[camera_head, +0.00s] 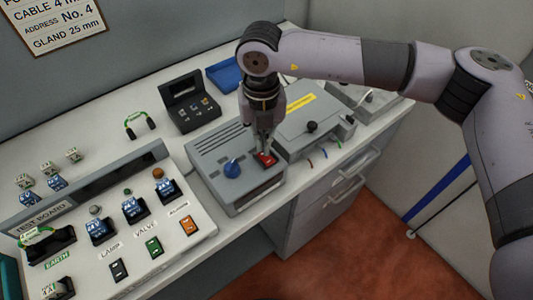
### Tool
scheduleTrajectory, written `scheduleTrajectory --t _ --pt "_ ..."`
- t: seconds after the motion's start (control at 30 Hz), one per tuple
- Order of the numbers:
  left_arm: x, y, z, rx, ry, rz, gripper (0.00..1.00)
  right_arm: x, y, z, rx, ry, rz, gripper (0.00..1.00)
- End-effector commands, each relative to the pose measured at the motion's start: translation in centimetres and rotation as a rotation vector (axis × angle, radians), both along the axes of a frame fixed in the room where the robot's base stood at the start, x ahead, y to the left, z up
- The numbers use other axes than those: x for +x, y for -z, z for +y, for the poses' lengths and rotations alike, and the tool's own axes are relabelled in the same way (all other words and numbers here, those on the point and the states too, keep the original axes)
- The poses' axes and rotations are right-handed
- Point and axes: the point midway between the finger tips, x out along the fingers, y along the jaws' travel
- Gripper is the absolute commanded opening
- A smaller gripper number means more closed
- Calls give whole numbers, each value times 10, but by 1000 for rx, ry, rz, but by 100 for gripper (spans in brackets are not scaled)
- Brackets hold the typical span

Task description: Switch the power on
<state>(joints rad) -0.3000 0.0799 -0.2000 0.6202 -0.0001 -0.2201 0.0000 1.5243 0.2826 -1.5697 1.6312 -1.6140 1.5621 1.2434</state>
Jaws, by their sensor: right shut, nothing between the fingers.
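A grey power unit (210,160) with slots on its top stands on the bench at the middle. A blue round knob (232,169) and a red switch (266,159) are on its front part. My right gripper (264,153) points down, shut and empty, with its fingertips at the red switch. Whether they touch it, and which way the switch is set, I cannot tell. My left gripper is not in view.
The test board (110,230) with lamp, valve and alarm switches fills the front left. A grey box (306,125) with a yellow label stands just right of the power unit. A black open case (188,101) and a blue tray (224,75) lie behind.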

Motion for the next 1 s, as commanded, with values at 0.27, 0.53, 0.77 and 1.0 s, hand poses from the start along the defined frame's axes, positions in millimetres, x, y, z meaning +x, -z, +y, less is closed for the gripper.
scheduleTrajectory --t 0.27,0.53,0.77,1.0 --pt "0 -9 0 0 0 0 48 1 -25 0 0 1 -3 0" --pt "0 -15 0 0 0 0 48 1 -46 0 -1 1 -3 0" --pt "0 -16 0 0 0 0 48 1 -50 0 -1 0 -2 0" --pt "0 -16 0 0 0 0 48 1 -50 0 0 0 -2 0"
